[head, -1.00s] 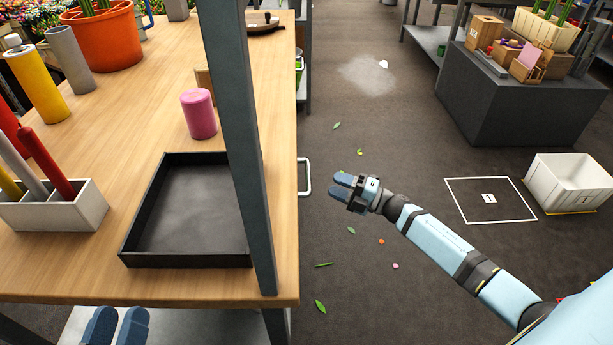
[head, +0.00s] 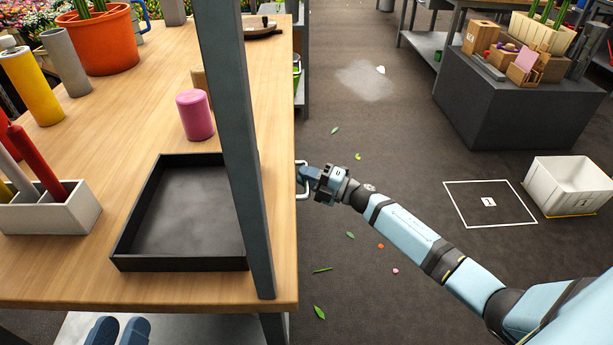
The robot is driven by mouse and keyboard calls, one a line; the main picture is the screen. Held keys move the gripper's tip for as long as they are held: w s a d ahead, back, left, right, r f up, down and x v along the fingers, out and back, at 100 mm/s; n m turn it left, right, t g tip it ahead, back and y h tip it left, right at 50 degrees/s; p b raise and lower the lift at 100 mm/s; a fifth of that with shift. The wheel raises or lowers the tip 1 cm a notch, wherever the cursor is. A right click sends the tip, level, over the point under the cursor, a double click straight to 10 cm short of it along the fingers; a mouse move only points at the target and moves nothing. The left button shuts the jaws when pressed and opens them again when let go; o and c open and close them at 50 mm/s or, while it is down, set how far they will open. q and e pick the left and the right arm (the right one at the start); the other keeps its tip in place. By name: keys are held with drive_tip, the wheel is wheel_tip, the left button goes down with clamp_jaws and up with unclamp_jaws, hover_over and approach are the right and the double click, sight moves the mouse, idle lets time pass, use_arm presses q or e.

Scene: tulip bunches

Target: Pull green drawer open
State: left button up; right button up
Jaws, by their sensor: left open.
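A pale loop handle (head: 303,194) sticks out from the right side of the wooden table (head: 272,200). The green drawer front is hidden beneath the table edge. My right gripper (head: 306,176) is at this handle, its fingers overlapping the loop. I cannot tell whether its fingers are closed on the handle or just around it. My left gripper (head: 118,331) is open and empty at the bottom left, over a pale lower surface beyond the table's front edge.
A grey post (head: 236,140) rises in front of the table's right part. A black tray (head: 133,225), a pink cylinder (head: 195,115) and a tool holder (head: 50,215) stand on the table. The floor to the right is mostly clear, with a white crate (head: 570,187) farther off.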

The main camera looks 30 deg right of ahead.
clamp_jaws()
drive_tip(key=shift+s+d, duration=0.1)
drive_tip(key=shift+d, duration=0.15)
use_arm(q)
wheel_tip(320, 180, up, 2)
drive_tip(key=shift+t+p, duration=0.4)
drive_tip(key=shift+p, duration=0.3)
use_arm(e)
drive_tip(key=s+d, duration=0.4)
drive_tip(key=d, duration=0.5)
drive_tip(key=s+d, duration=0.5)
drive_tip(key=d, duration=0.5)
drive_tip(key=shift+d, duration=0.15)
use_arm(q)
drive_tip(key=shift+a, duration=0.1)
use_arm(e)
drive_tip(key=shift+s, duration=0.1)
drive_tip(key=o, duration=0.6)
unclamp_jaws()
drive_tip(key=shift+o, duration=0.2)
